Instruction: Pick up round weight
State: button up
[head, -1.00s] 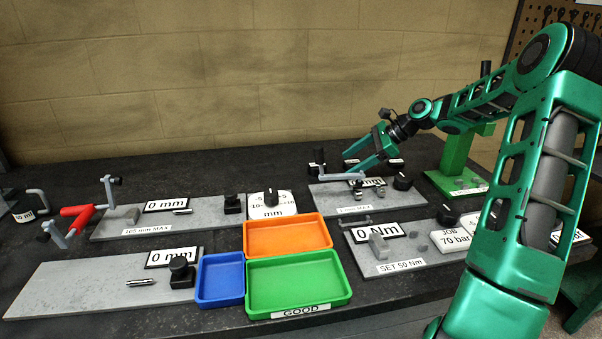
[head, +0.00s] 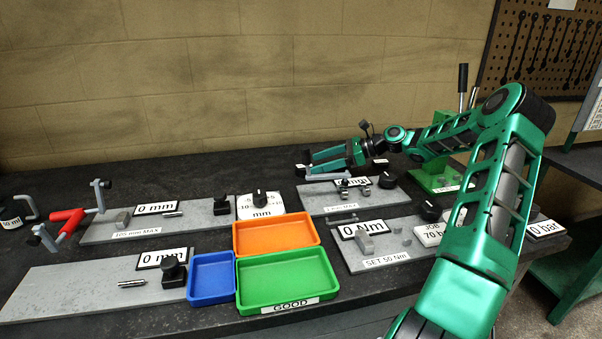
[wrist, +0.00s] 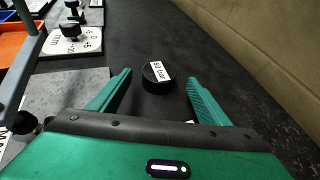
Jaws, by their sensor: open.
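The round weight (wrist: 155,78) is a short black disc with a white label on top, lying on the dark bench. In the wrist view it shows between the fingertips of my gripper (wrist: 158,80), with a gap to each finger. In the head view my gripper (head: 313,164) reaches left, low over the back of the bench, open and empty. A black disc with a white label (head: 301,171) is close to its fingertips there. How far the fingertips are above the weight is hard to tell. Another black disc (head: 380,163) lies behind the gripper.
A grey crank lever (wrist: 22,65) stands close to my gripper on the left in the wrist view, above a grey fixture plate (head: 325,205). The wall (wrist: 260,45) is on the right there. Orange (head: 305,240), green (head: 328,287) and blue (head: 206,299) trays stand in front.

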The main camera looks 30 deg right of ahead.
aim_at(304, 165)
jog(key=shift+x, duration=3.05)
jog(key=shift+r, duration=0.1)
grip_shut()
